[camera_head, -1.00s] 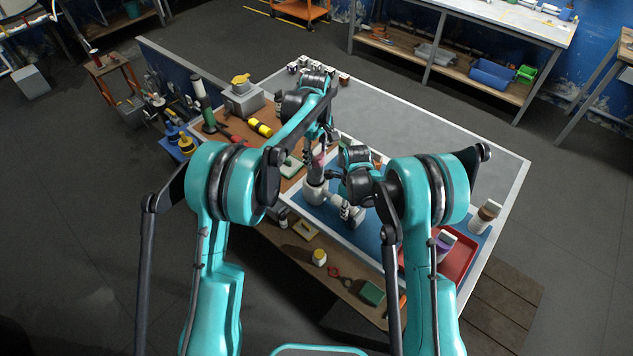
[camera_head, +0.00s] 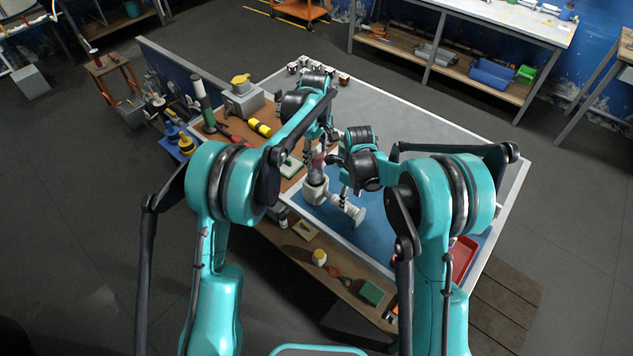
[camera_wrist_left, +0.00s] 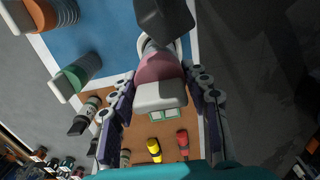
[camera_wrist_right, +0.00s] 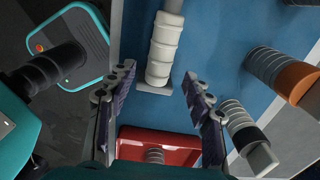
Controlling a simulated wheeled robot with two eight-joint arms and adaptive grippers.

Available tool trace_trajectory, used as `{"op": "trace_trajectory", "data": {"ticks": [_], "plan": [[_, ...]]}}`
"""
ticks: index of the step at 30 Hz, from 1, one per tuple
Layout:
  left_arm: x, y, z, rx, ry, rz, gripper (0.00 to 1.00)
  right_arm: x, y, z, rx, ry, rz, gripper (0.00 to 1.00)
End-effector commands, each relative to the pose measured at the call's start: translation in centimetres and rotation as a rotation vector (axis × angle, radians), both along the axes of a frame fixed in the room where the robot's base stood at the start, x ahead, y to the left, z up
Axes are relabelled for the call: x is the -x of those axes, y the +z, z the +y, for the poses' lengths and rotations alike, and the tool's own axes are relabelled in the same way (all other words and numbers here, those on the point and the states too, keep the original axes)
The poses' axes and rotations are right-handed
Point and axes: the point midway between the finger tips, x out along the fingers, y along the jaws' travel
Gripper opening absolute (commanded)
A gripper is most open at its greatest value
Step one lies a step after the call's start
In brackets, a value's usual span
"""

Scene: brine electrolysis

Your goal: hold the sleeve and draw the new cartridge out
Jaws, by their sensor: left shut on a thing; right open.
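My left gripper (camera_wrist_left: 163,100) is shut on a pink body with a pale cap (camera_wrist_left: 160,93), at the white fitting (camera_head: 316,188) on the blue mat. In the head view my left gripper (camera_head: 318,150) is small and partly hidden. A ribbed grey piece (camera_wrist_right: 155,156) shows at the red tray (camera_wrist_right: 130,136), beyond the right fingers. I cannot tell for sure which piece is the sleeve or the new cartridge; my right arm hides much of the tray in the head view.
A white ribbed pipe (camera_wrist_right: 164,50) extends from the fitting. A yellow-and-black cylinder (camera_head: 259,127) lies on the brown board.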

Motion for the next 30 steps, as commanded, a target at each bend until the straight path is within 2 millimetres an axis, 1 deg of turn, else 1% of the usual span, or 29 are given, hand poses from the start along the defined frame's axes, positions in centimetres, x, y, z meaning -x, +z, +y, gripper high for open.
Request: {"op": "trace_trajectory", "data": {"ticks": [1,3,6,9,13,27,30], "plan": [[0.0,0.0,0.0,0.0,0.0,0.0,0.07,0.0,1.1,0.0,0.0,0.0,0.0,0.51],[0.0,0.0,0.0,0.0,0.0,0.0,0.07,0.0,2.5,0.0,0.0,0.0,0.0,0.51],[0.0,0.0,0.0,0.0,0.0,0.0,0.07,0.0,3.9,0.0,0.0,0.0,0.0,0.51],[0.0,0.0,0.0,0.0,0.0,0.0,0.07,0.0,4.9,0.0,0.0,0.0,0.0,0.51],[0.0,0.0,0.0,0.0,0.0,0.0,0.07,0.0,5.4,0.0,0.0,0.0,0.0,0.51],[0.0,0.0,0.0,0.0,0.0,0.0,0.07,0.0,5.4,0.0,0.0,0.0,0.0,0.51],[0.0,0.4,0.0,0.0,0.0,0.0,0.07,0.0,5.6,0.0,0.0,0.0,0.0,0.51]]}}
